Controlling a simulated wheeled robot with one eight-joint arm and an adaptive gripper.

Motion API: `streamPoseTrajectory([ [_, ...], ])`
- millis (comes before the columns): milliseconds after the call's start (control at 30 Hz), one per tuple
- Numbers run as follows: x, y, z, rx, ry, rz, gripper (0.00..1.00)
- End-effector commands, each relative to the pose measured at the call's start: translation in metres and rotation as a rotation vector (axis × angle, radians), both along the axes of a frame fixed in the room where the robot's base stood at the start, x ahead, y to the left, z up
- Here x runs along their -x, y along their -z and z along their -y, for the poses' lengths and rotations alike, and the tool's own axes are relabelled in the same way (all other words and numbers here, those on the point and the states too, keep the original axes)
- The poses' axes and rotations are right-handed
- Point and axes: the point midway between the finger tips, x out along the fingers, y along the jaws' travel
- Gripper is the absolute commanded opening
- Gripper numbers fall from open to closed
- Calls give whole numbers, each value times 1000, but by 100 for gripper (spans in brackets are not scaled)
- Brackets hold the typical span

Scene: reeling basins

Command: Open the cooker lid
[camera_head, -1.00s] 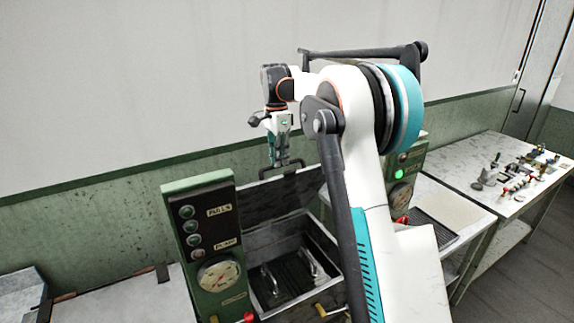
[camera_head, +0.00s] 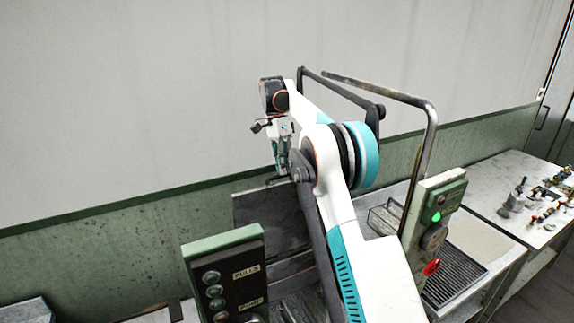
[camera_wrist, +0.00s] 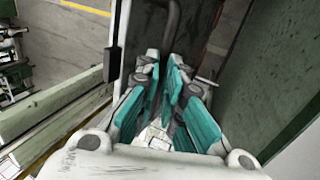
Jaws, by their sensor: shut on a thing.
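The cooker lid (camera_head: 262,218) is a grey metal plate standing steeply up at the back of the cooker, close to the wall, in the head view. My gripper (camera_head: 281,172) is at its top edge, shut on the dark lid handle (camera_head: 271,181). In the wrist view my gripper's teal fingers (camera_wrist: 166,78) are closed together, with a dark bar, the handle (camera_wrist: 173,18), running between and beyond them. My arm hides the lid's right part and much of the cooker's inside (camera_head: 292,306).
A green control panel (camera_head: 226,280) stands front left of the cooker. Another panel (camera_head: 434,218) with a green light and a red knob stands right. A bent pipe (camera_head: 428,140) rises behind it. A side table (camera_head: 530,190) holds several small fittings.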

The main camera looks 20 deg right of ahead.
Motion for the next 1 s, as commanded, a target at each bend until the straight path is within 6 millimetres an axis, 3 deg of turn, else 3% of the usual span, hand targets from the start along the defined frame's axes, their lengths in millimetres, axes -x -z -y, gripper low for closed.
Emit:
streamPoseTrajectory([
  [33, -8, 18, -4, -6, -5, 19, 0],
  [267, -8, 18, -4, -5, -7, 19, 0],
  [400, -8, 18, -4, -5, -6, 19, 31],
  [1000, -5, 10, 0, -1, -2, 12, 31],
])
